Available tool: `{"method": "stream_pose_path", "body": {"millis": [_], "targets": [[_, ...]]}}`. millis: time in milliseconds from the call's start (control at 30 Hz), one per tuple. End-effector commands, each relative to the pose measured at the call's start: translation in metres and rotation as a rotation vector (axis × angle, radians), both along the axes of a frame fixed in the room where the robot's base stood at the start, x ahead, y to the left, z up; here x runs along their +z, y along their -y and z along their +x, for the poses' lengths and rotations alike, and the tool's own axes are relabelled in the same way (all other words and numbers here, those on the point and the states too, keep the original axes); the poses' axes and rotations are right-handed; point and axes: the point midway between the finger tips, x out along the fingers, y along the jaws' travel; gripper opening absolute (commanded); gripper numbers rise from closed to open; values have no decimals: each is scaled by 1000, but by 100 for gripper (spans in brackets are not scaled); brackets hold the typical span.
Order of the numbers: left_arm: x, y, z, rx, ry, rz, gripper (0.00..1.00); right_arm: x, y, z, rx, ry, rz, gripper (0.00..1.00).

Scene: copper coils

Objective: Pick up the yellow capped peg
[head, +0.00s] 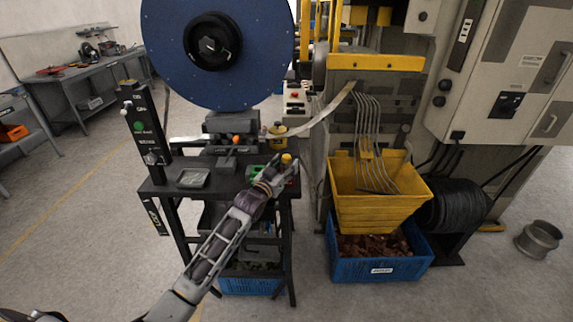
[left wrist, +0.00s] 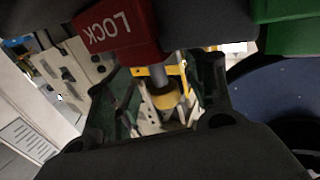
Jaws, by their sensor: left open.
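The yellow capped peg (head: 287,158) stands at the right end of the black work table, its yellow cap up beside my left gripper's tips. In the left wrist view a yellow cap (left wrist: 164,98) and a grey stem show between the two fingers, apparently the same peg. My left gripper (head: 277,171) is open, reaching over the table's front right. In the left wrist view its fingers (left wrist: 162,100) stand apart on both sides of the yellow cap. I cannot tell whether they touch it. The peg's lower part is hidden. My right gripper is not in view.
A red LOCK-marked object (left wrist: 112,28) is close to the fingers. A green object (head: 252,171) lies left of the gripper. A yellow can (head: 277,129) stands behind, and a grey tray (head: 193,178) lies left. The blue reel (head: 160,50) rises above the table.

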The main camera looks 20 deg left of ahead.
Motion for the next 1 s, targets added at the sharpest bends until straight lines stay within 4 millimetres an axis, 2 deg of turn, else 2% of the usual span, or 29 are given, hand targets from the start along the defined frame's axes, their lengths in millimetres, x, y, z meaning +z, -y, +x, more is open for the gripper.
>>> {"method": "stream_pose_path", "body": {"millis": [233,733,1000], "targets": [[0,3,12,-1,0,1,54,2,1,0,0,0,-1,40],[0,3,13,0,0,0,54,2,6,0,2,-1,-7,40],[0,3,13,0,0,0,20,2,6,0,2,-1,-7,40]]}}
